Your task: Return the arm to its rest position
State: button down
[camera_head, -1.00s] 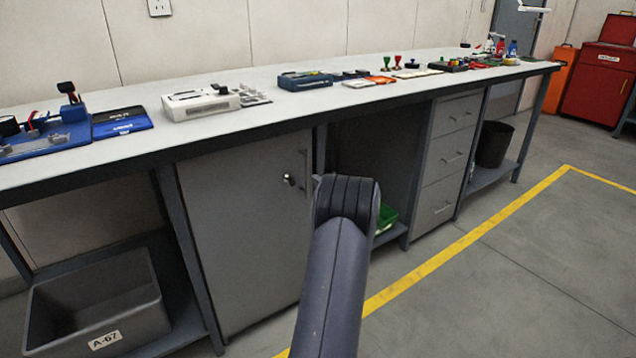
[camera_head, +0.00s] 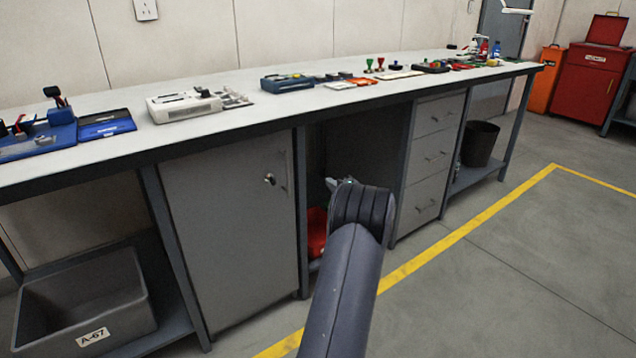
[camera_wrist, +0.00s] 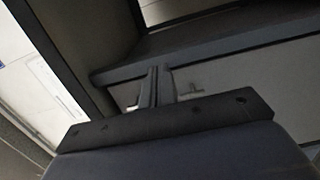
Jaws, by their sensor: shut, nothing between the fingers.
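My gripper (camera_wrist: 155,86) shows in the wrist view with its two thin fingers shut together and nothing between them. Behind the fingers are the dark underside edge of the workbench and a grey panel. In the head view my arm rises from the bottom middle and stands in front of the bench's open bay. A small part of the wrist end shows just past the arm's dark joint; the fingers are hidden there.
The long workbench (camera_head: 375,70) carries several tools and trays. Below it are a cabinet door (camera_head: 232,230), drawers (camera_head: 432,155), a grey bin (camera_head: 85,305), a black bucket (camera_head: 480,144) and a partly hidden red thing (camera_head: 317,230). The floor (camera_head: 500,270) at right is clear, with a yellow line.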

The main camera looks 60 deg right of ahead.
jog(key=shift+s+d, duration=0.3)
jog(key=shift+s, duration=0.2)
jog(key=shift+s+d, duration=0.3)
jog(key=shift+s, duration=0.2)
